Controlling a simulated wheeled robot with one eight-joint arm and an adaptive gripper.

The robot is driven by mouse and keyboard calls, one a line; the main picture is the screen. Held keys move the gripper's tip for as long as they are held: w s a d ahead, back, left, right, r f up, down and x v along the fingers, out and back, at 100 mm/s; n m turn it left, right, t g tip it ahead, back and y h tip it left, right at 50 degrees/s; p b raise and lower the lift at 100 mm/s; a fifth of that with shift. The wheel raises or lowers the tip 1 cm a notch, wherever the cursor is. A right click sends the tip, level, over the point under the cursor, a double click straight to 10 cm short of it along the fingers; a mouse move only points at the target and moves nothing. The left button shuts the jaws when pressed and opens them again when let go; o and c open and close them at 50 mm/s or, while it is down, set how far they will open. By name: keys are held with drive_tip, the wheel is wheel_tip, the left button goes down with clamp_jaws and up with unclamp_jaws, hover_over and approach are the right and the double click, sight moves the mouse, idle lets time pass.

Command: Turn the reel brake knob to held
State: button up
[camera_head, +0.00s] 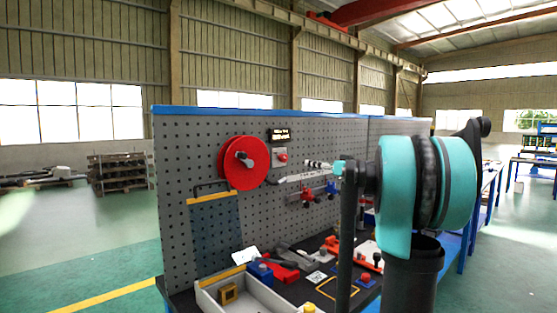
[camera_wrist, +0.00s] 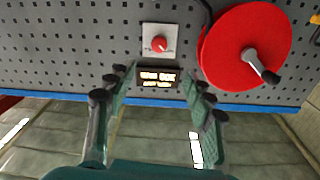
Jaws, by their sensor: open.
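The reel brake knob is a small red knob (camera_wrist: 159,44) on a pale square plate, fixed to the pegboard. It also shows in the head view (camera_head: 282,157), just right of the red reel (camera_head: 236,172). The reel, with its crank handle, is at the right in the wrist view (camera_wrist: 225,55). A small dark display with lit text (camera_wrist: 157,78) sits by the knob; its text is too small to read. My gripper (camera_wrist: 156,82) is open and empty, its two fingers apart on either side of the display, short of the knob. I cannot tell the knob's setting.
The grey pegboard (camera_head: 190,150) stands behind a bench carrying a pale tray (camera_head: 208,300), a blue box and several tools. A caliper-like tool and red and blue fittings (camera_head: 308,195) hang right of the knob. The board around the knob is mostly bare.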

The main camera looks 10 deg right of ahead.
sight(285, 159)
drive_tip(key=x, duration=1.8)
drive_tip(key=shift+c, duration=0.5)
drive_tip(key=c, duration=1.1)
drive_tip(key=shift+o, duration=0.2)
